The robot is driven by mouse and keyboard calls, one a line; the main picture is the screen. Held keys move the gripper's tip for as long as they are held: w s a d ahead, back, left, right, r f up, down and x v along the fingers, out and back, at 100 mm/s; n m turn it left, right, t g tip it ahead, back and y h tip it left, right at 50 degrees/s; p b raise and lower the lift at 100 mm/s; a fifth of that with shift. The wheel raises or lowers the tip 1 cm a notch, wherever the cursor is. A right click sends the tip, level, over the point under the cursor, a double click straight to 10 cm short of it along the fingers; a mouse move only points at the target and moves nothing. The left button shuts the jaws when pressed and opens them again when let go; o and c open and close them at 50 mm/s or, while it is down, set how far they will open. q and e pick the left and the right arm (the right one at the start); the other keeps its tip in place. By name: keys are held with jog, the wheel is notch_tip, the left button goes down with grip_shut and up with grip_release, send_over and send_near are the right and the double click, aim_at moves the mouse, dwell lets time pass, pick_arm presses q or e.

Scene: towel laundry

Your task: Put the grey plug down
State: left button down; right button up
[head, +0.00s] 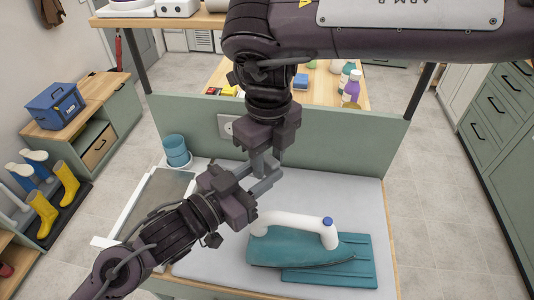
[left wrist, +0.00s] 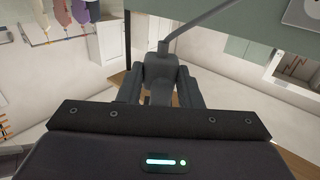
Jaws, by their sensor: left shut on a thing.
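The grey plug (left wrist: 160,72) is between the two fingers of my left gripper (left wrist: 160,95) in the left wrist view, with a grey cord running from it to the upper right. In the head view my left gripper (head: 266,180) is above the back of the pale work surface (head: 220,250), where the plug is hard to make out. My right gripper (head: 264,162) points down just behind and above the left one; its fingers look close together, but their opening is unclear. A wall socket (head: 226,126) is on the green panel (head: 330,150) behind.
Teal cups (head: 175,148) and a grey tray-like panel (head: 160,195) are at the left. Bottles (head: 351,86) stand on a table beyond the panel.

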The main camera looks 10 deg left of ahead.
pick_arm(q)
jog(key=shift+s+d+r, duration=0.15)
jog(key=shift+r, duration=0.05)
pick_arm(e)
grip_shut()
pick_arm(q)
jog(key=c, duration=0.9)
grip_release()
jog(key=shift+c, duration=0.2)
pick_arm(e)
jog(key=shift+s, duration=0.1)
pick_arm(q)
jog(key=shift+f, duration=0.1)
